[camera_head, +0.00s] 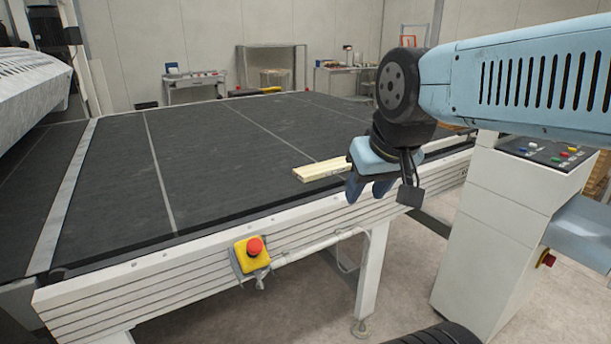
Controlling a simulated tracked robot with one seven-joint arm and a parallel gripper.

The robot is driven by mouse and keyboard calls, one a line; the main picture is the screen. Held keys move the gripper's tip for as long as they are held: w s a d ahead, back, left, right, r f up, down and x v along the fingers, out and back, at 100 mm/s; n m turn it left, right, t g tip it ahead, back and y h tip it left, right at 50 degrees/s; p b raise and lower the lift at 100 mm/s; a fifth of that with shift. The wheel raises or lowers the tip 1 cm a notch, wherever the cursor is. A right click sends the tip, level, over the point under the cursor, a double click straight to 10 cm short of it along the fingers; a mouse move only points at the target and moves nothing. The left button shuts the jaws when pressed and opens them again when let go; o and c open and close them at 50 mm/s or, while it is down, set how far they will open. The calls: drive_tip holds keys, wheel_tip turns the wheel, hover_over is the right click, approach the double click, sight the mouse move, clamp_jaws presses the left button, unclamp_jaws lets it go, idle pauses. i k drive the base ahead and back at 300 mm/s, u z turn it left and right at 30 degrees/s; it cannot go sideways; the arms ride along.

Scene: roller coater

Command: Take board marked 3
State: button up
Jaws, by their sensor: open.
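A pale wooden board (318,170) lies flat on the dark conveyor belt (225,150), close to the belt's near edge. I cannot read any number on it from here. My gripper (368,190) hangs over the near side rail, just right of the board, with its blue fingers pointing down and open. The gripper covers the board's right end, and I cannot tell whether they touch. A brownish strip (455,127) shows farther right, partly hidden behind my arm; I cannot tell if it is another board.
A white side rail (150,275) runs along the belt's near edge, with a yellow box and red emergency button (254,247) on it. A white control console (495,215) stands at the right. The coater housing (30,90) is at the left. Most of the belt is clear.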

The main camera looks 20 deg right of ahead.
sight(327, 168)
drive_tip(key=z, duration=0.2)
drive_tip(key=i, duration=0.85)
drive_tip(key=u, duration=0.2)
drive_tip(key=k, duration=0.85)
drive_tip(key=z, duration=0.15)
drive_tip(key=i, duration=0.95)
drive_tip(key=u, duration=0.05)
